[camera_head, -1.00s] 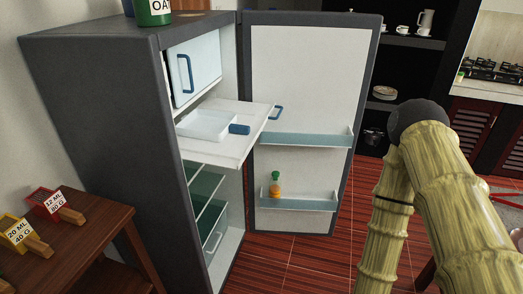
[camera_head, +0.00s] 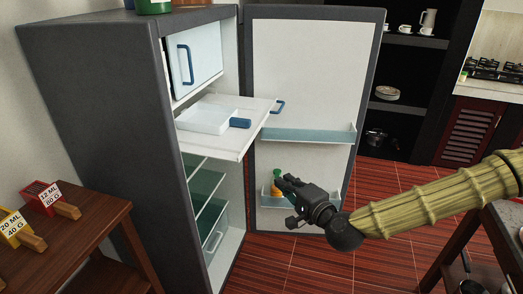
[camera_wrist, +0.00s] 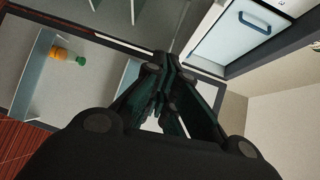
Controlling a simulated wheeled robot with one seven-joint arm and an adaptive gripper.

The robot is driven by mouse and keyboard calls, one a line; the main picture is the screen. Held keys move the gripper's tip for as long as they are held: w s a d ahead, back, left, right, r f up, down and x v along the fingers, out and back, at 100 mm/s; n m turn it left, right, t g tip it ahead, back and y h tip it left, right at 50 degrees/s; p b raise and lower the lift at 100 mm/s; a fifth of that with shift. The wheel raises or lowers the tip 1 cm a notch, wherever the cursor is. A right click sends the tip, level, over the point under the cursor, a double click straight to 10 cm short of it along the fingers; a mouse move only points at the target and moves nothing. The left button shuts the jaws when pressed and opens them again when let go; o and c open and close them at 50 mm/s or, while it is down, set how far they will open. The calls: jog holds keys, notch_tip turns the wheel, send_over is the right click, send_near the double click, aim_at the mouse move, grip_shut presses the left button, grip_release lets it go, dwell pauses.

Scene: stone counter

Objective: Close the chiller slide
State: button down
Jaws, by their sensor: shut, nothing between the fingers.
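The chiller slide (camera_head: 258,140) is a white sliding tray in the open fridge, below the freezer box. It is pulled out past the fridge front, with a blue handle (camera_head: 277,107) at its far right corner. A white dish with a blue grip (camera_head: 206,121) rests on it. My gripper (camera_head: 279,180) is in front of the open door, lower than the slide and to its right, apart from it. Its fingers are shut and empty; in the wrist view they meet at the centre (camera_wrist: 170,85).
The fridge door (camera_head: 305,80) stands wide open behind my gripper. Its lower shelf holds a small orange bottle with a green top (camera_wrist: 62,54). The freezer box (camera_head: 195,62) is shut above the slide. A wooden side table (camera_head: 85,240) stands at the left, a counter (camera_head: 505,225) at the right.

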notch_tip(320, 180, up, 4)
jog(key=w+d+t, duration=0.1)
jog(key=w, duration=0.1)
jog(key=p, duration=0.5)
send_near(253, 139)
jog(key=w, duration=0.3)
jog(key=shift+w+a+m, duration=0.2)
jog(key=shift+a, duration=0.4)
jog(key=shift+w+a+m, duration=0.2)
jog(key=shift+a, duration=0.4)
